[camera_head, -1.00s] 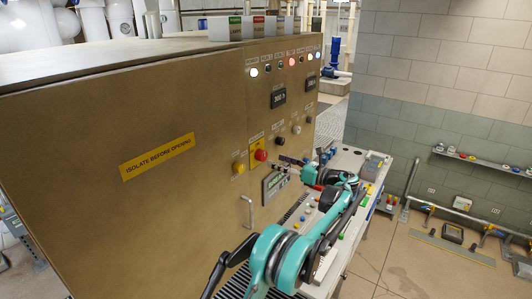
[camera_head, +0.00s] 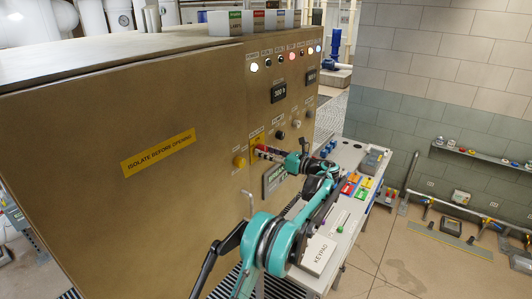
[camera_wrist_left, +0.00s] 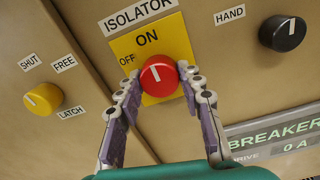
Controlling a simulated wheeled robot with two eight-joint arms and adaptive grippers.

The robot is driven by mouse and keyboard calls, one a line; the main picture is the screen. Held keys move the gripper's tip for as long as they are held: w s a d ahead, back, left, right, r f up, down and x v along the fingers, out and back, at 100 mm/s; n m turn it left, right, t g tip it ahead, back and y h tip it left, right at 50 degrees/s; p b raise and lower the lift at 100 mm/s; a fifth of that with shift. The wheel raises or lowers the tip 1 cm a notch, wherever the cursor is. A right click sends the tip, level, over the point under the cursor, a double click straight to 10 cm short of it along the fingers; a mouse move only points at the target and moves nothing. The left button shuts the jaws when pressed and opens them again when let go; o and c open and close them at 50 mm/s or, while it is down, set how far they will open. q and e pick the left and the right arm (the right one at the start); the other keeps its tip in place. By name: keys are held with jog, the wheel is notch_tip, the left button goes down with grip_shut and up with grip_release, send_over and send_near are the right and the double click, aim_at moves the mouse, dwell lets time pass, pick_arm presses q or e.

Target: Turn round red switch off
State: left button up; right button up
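The round red switch (camera_wrist_left: 159,76) sits on a yellow plate (camera_wrist_left: 181,46) marked ON and OFF under an ISOLATOR label. Its white mark points up towards ON, leaning slightly left. My left gripper (camera_wrist_left: 159,74) has one finger on each side of the switch, with its tips close to the rim. I cannot tell whether they touch it. In the head view my left gripper (camera_head: 266,153) is at the cabinet front and partly covers the switch. My right gripper is not in view.
A yellow knob (camera_wrist_left: 43,99) is left of the switch and a black HAND knob (camera_wrist_left: 282,33) is right of it. A BREAKER display (camera_wrist_left: 275,137) is below right. A metal handle (camera_head: 247,205) sticks out of the cabinet (camera_head: 150,210). A bench (camera_head: 350,210) stands right of my arm.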

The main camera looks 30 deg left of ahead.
pick_arm(q)
jog(key=n+b, duration=0.6)
jog(key=n, duration=1.1)
dwell(0.5)
jog(key=shift+n, duration=0.5)
jog(key=o, duration=1.2)
jog(key=shift+c, duration=0.2)
jog(key=shift+t, duration=0.3)
